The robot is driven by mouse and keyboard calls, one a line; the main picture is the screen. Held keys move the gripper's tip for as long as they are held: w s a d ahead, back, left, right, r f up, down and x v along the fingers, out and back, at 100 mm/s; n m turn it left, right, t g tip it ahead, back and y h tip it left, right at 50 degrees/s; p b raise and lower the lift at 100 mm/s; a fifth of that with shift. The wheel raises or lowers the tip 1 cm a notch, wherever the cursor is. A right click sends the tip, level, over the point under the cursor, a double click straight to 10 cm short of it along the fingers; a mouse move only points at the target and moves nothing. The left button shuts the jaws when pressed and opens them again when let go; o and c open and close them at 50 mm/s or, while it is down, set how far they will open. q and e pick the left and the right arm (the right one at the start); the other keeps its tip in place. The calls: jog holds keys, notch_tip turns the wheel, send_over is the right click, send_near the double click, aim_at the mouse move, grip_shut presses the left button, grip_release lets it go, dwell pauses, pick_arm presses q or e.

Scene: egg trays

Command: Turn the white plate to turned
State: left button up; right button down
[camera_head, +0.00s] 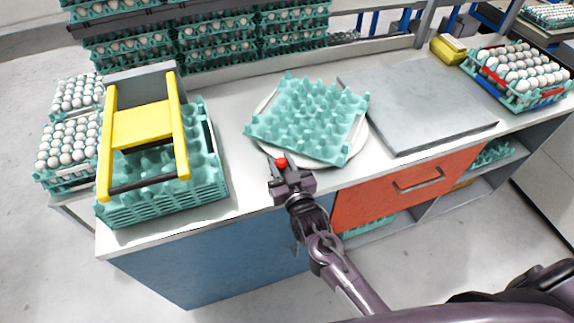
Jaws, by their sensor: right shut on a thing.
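The white plate (262,107) is round and lies on the counter in the middle of the head view. An empty teal egg tray (308,117) rests on it and hides most of it, leaving parts of the rim showing. My right gripper (272,160) is at the plate's near left edge, by the tray's near corner. It is shut on the plate's rim, though the fingertips are small and partly hidden. My left gripper is not in view.
A stack of empty teal trays (165,205) with a yellow-handled frame (142,125) stands left. A grey slab (415,105) lies right of the plate. An egg-filled tray (518,75) sits at the far right. Stacked egg trays (215,40) stand behind the counter.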

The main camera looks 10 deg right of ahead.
jog(key=shift+w+a, duration=0.25)
jog(key=shift+a, duration=0.05)
jog(key=shift+h, duration=0.3)
jog(key=c, duration=1.1)
grip_release()
jog(key=shift+s, duration=0.25)
jog(key=s, duration=0.2)
jog(key=s+b, duration=0.1)
jog(key=s, duration=0.3)
jog(key=shift+s+d, duration=0.15)
jog(key=shift+d, duration=0.2)
jog(key=shift+s+b, duration=0.3)
jog(key=shift+s, duration=0.25)
